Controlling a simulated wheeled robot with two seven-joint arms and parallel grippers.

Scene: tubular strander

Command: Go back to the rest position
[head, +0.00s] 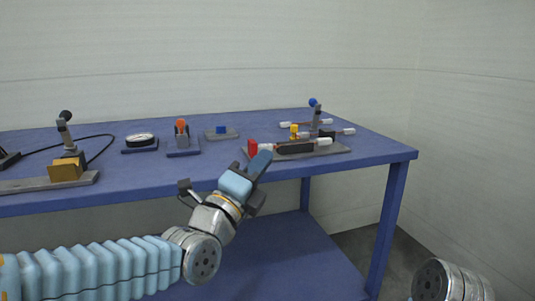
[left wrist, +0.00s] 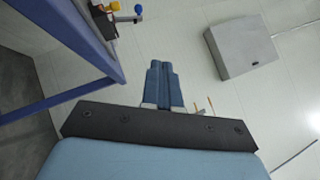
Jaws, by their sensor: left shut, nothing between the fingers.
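My left gripper (head: 262,160) is raised in front of the blue table, its light blue sleeved arm coming in from the left. In the left wrist view its two dark blue fingers (left wrist: 165,84) are pressed together with nothing between them. They point away from the table toward a pale wall in that view. My right arm shows only as a grey metal joint at the lower right of the head view. Its gripper is out of the picture.
The blue table (head: 345,184) has a lower shelf (head: 290,258). On top stand a grey fixture (head: 325,150) with red and white handles, an orange-topped block (head: 182,140), a round gauge (head: 140,140) and a lever stand (head: 65,135). A grey wall box (left wrist: 240,45) shows in the wrist view.

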